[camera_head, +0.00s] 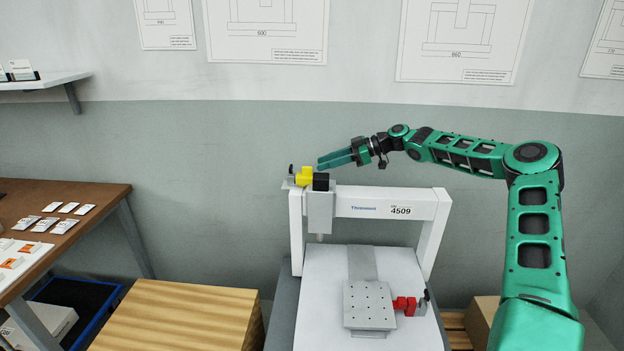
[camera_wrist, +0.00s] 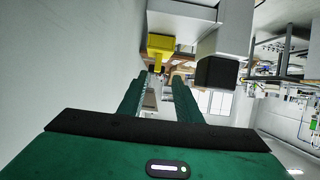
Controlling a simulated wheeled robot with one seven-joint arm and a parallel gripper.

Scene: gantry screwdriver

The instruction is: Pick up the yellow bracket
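The yellow bracket (camera_head: 304,176) sits at the top left of the white gantry, beside a black block on the gantry's head. It also shows in the wrist view (camera_wrist: 161,45), just beyond my fingertips and under a pale grey part. My gripper (camera_head: 322,161) is above and slightly right of the bracket, pointing left. In the wrist view its two green fingers (camera_wrist: 159,80) are apart with a clear gap and nothing between them. The bracket appears apart from the fingers, near the left one.
The white gantry (camera_head: 432,205) marked 4509 stands over a white bed with a perforated plate (camera_head: 368,305) and a red part (camera_head: 404,306). The black block (camera_head: 321,182) is close by my fingers. A wooden crate (camera_head: 180,315) and brown table (camera_head: 95,190) are left. The wall is behind.

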